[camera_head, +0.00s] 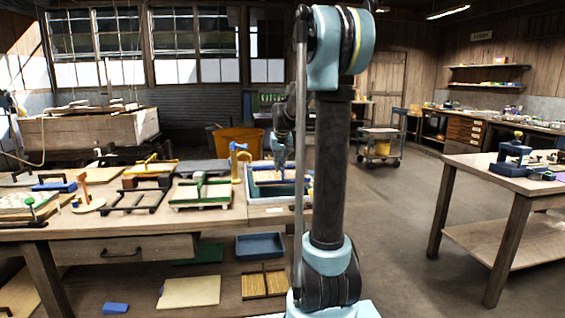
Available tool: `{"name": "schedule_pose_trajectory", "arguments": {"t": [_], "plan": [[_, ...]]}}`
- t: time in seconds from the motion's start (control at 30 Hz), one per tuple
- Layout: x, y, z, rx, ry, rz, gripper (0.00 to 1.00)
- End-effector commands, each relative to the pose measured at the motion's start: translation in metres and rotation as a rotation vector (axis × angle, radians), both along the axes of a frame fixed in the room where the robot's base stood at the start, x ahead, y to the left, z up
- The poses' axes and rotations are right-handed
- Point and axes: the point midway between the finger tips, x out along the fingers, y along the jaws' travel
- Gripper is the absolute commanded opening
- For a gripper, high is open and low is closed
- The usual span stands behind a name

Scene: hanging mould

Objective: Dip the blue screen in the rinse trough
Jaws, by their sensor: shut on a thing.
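The rinse trough (249,184) is a low rectangular basin with blue and pale sides, at the right end of the long wooden bench. My gripper (280,167) points down over it, small and partly dark against the bench. My own arm hides the trough's right side.
A blue tray (260,246) sits on the lower shelf. Another table (520,182) stands right, with open floor between.

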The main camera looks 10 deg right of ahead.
Motion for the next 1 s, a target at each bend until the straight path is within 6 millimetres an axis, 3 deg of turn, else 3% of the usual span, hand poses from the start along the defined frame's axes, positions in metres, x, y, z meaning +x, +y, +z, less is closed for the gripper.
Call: {"name": "schedule_pose_trajectory", "arguments": {"t": [1.0], "plan": [[0.0, 0.001, -0.082, 0.0, 0.0, 0.0, 0.0]]}}
